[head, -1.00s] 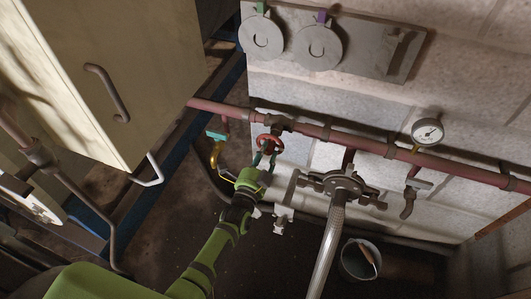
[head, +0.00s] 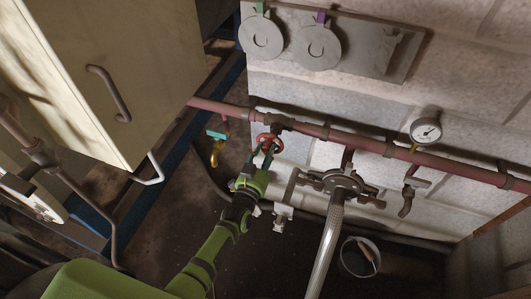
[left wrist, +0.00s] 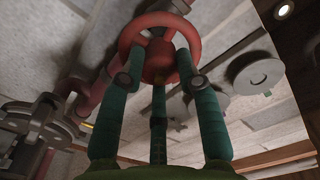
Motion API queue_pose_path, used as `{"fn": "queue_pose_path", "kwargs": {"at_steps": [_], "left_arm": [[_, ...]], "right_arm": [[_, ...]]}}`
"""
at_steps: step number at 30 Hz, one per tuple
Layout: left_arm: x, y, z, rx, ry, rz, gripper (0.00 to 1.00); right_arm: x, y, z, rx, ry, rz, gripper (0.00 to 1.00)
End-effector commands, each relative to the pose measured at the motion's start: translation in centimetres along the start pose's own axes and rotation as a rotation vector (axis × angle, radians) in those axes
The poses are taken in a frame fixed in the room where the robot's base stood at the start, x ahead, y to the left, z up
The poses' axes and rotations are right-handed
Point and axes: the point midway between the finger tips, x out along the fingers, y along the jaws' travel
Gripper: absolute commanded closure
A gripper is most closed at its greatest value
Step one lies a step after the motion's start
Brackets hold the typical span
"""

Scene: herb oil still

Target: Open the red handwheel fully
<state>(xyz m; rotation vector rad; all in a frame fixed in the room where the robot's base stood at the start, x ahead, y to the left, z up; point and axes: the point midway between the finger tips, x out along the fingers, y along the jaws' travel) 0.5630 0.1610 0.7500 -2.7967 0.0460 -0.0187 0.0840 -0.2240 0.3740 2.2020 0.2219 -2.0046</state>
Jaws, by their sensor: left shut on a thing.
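The red handwheel (head: 268,140) sits on a valve on the red pipe along the wall. My left gripper (head: 264,157) reaches up to it from below in the head view, its teal fingers at the wheel. In the left wrist view the fingers (left wrist: 160,72) are closed on the red handwheel (left wrist: 160,32), meeting its hub and lower rim. The fingers hide part of the wheel in the head view. The right gripper is not in view.
A pressure gauge (head: 426,131) stands on the red pipe (head: 340,137). A grey hose (head: 325,250) runs down from a valve body beside my arm. A bucket (head: 360,258) stands on the floor. A beige cabinet (head: 110,60) is at the left.

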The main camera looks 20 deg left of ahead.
Motion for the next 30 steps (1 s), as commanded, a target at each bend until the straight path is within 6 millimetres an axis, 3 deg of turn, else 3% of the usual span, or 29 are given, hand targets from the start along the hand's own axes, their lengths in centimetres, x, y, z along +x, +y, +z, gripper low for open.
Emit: {"fn": "queue_pose_path", "kwargs": {"at_steps": [30], "left_arm": [[-0.27, 0.55, 0.65, -0.965, -0.019, -0.001, 0.99]], "right_arm": [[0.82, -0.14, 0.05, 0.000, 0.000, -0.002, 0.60]]}}
